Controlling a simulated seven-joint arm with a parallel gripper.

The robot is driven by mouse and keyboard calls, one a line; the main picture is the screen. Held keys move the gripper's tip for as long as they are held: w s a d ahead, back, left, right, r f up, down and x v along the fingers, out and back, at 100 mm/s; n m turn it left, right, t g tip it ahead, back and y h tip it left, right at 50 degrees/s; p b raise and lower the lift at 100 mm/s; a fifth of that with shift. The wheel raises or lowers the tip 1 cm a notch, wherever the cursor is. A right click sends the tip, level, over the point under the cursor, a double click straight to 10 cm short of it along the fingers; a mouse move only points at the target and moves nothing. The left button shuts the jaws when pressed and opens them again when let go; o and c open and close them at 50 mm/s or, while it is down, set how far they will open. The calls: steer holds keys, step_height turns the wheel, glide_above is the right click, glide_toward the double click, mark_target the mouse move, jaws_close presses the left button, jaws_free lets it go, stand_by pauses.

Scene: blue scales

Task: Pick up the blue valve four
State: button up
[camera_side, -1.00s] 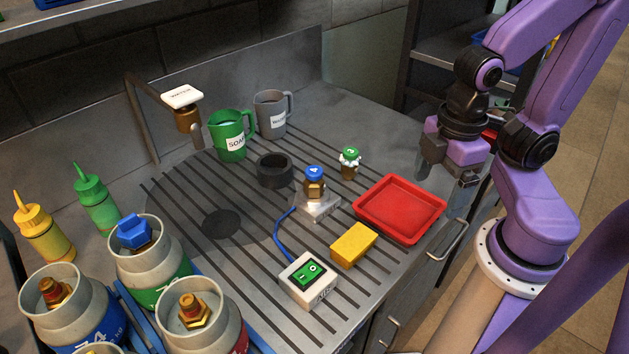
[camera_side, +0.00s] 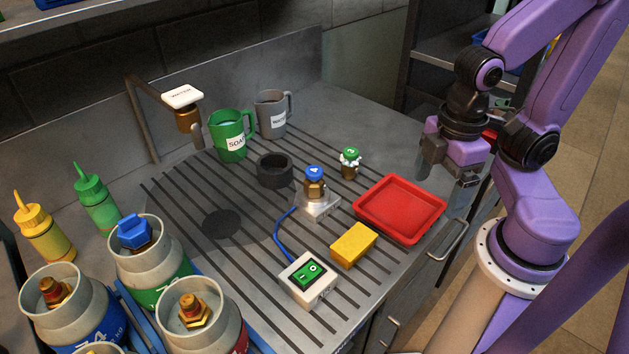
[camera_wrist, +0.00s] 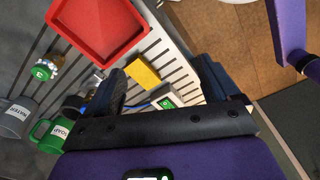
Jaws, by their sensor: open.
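The blue valve four (camera_side: 314,174) has a round blue cap marked 4 over a brass body. My gripper (camera_side: 446,186) is open and empty, above the counter's right edge beyond the red tray, well apart from the valve. In the wrist view the two fingers of my gripper (camera_wrist: 160,90) are spread apart, and I cannot make out the valve clearly there.
A red tray (camera_side: 399,209) lies between my gripper and the valve. A green-capped valve (camera_side: 349,163), yellow sponge (camera_side: 353,245), switch box (camera_side: 308,279) and dark ring (camera_side: 275,171) surround it. A green mug (camera_side: 229,137) and grey mug (camera_side: 271,115) stand behind. Gas canisters (camera_side: 150,265) fill the front left.

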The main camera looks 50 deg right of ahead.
steer(key=c, duration=0.4)
steer(key=shift+o, duration=0.2)
step_height(320, 180, up, 4)
steer(key=n+t+h, duration=0.5)
steer(key=n+h, duration=0.4)
steer(key=h, duration=0.9)
glide_above(318, 177)
steer(key=a, duration=0.5)
steer(key=shift+m+g, duration=0.3)
step_height(318, 177, down, 18)
steer(key=shift+w+d+r, duration=0.1)
steer(key=shift+d, duration=0.05)
steer(key=shift+x, duration=3.7)
